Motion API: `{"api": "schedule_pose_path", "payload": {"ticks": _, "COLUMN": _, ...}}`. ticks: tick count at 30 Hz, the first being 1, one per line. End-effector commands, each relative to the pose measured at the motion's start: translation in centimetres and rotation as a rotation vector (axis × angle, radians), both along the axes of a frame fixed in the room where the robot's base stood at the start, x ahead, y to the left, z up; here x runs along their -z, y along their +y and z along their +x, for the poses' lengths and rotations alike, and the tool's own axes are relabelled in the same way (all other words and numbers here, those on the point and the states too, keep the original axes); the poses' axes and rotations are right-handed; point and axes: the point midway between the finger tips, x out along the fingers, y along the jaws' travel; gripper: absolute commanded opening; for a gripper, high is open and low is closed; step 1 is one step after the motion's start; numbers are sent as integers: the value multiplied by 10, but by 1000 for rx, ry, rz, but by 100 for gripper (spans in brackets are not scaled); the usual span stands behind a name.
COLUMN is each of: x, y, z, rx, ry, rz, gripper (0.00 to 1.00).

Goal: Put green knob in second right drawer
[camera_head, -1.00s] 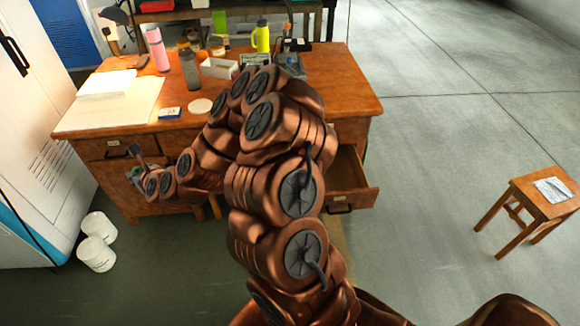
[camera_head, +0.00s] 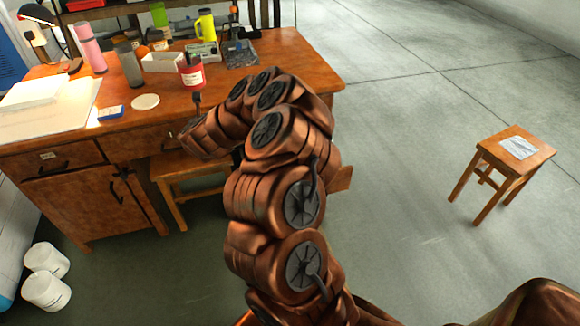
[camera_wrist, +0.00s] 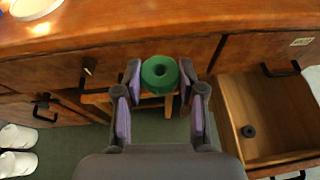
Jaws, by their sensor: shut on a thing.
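In the wrist view, the green knob (camera_wrist: 160,68) is a short green cylinder with a hole in its middle. My gripper (camera_wrist: 160,86) is shut on it, with one purple-padded finger on each side. It is in front of the desk's middle; the arm hides the gripper in the head view. The open right drawer (camera_wrist: 229,140) is below a closed top right drawer (camera_wrist: 255,52), to the right of the gripper. A small dark ring-like piece (camera_wrist: 248,131) lies in it. In the head view only a corner of the open drawer (camera_head: 342,178) shows past my arm.
The desk (camera_head: 60,143) carries bottles, papers, a red-labelled pot (camera_head: 191,74) and a white box. A wooden stool (camera_head: 185,182) is under the desk. White tubs (camera_head: 47,291) stand at lower left. Another stool (camera_head: 515,148) stands at right, with clear floor around it.

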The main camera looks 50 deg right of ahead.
Motion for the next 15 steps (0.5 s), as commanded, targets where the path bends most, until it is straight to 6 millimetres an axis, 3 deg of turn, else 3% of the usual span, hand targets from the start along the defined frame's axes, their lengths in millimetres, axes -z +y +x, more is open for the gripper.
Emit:
{"api": "schedule_pose_path", "payload": {"ticks": 1, "x": 16, "y": -22, "z": -4, "rx": 57, "ry": -4, "rz": -1, "gripper": 7}}
{"api": "schedule_pose_path", "payload": {"ticks": 6, "x": 33, "y": -88, "z": -25, "rx": 248, "ry": -5, "rz": -1, "gripper": 7}}
{"api": "schedule_pose_path", "payload": {"ticks": 15, "x": 65, "y": -182, "z": -80, "rx": 574, "ry": -4, "rz": -2, "gripper": 7}}
